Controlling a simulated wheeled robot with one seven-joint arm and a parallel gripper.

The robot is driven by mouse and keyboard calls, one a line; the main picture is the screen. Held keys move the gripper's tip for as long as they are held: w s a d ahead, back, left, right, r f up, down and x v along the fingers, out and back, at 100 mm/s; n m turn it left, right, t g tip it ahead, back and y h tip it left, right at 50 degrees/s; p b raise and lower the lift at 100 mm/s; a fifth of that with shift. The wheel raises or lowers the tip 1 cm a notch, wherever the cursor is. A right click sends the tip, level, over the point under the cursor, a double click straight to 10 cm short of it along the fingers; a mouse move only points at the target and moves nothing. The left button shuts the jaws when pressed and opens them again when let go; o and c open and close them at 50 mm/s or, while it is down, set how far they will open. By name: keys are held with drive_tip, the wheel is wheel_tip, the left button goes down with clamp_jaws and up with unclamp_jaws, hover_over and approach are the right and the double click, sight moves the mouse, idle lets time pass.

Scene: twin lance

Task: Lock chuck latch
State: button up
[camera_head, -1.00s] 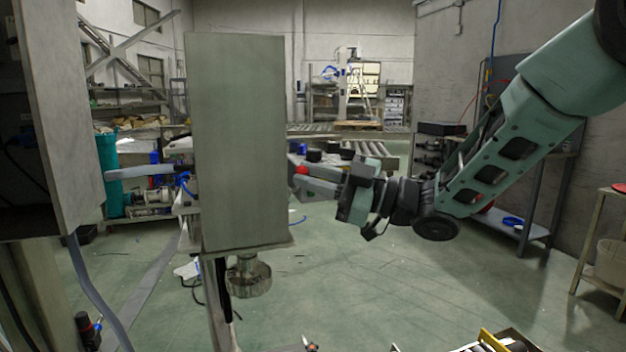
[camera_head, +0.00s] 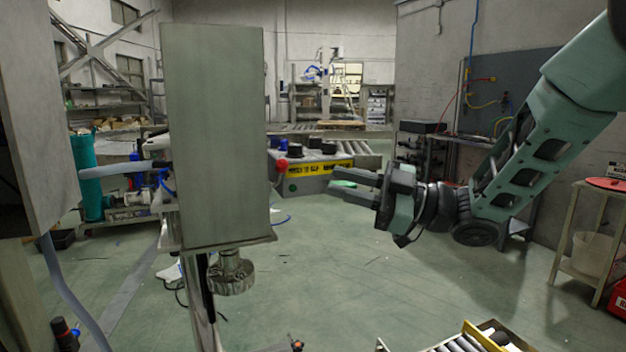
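A metal chuck-like cylinder (camera_head: 232,274) hangs below a tall grey-green housing (camera_head: 212,125) at left centre. A red knob (camera_head: 281,165) shows just past the housing's right edge, with a short dark piece below it. Its mounting is hidden behind the housing, and I cannot tell whether it is the latch. My gripper (camera_head: 340,184) is right of the knob, pointing left, with clear space between them. Its dark fingers appear apart, with a green patch showing between them and nothing visibly held.
A grey control box (camera_head: 312,183) with dark knobs and a yellow label stands behind the knob and gripper. A grey cabinet (camera_head: 30,130) fills the left edge. A roller tray (camera_head: 465,342) is at bottom right. The green floor right of the housing is mostly open.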

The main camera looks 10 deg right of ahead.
drive_tip(key=v, duration=0.8)
drive_tip(key=shift+d+b, duration=0.2)
drive_tip(key=shift+b, duration=0.2)
drive_tip(key=w+d+f+m+t+h, duration=0.6)
drive_tip(key=f+m+h, duration=0.4)
drive_tip(key=h, duration=0.4)
drive_tip(key=s+d+f+m+g+h, duration=0.25)
drive_tip(key=s+f+m+g, duration=0.25)
drive_tip(key=s, duration=0.3)
drive_tip(key=s+d+f+m+g+h, duration=0.25)
drive_tip(key=s+f+m+g, duration=0.2)
drive_tip(key=s, duration=0.35)
drive_tip(key=s+a+r+n+g+p, duration=0.2)
drive_tip(key=s+a+r+p, duration=0.3)
drive_tip(key=a, duration=0.4)
drive_tip(key=s+a+r+n+g+p, duration=0.2)
drive_tip(key=s+a+r+n+p, duration=0.3)
drive_tip(key=s+a, duration=0.4)
wheel_tip(320, 180, up, 2)
drive_tip(key=shift+a+y+p, duration=0.3)
drive_tip(key=shift+a+p, duration=0.25)
drive_tip(key=shift+a, duration=0.05)
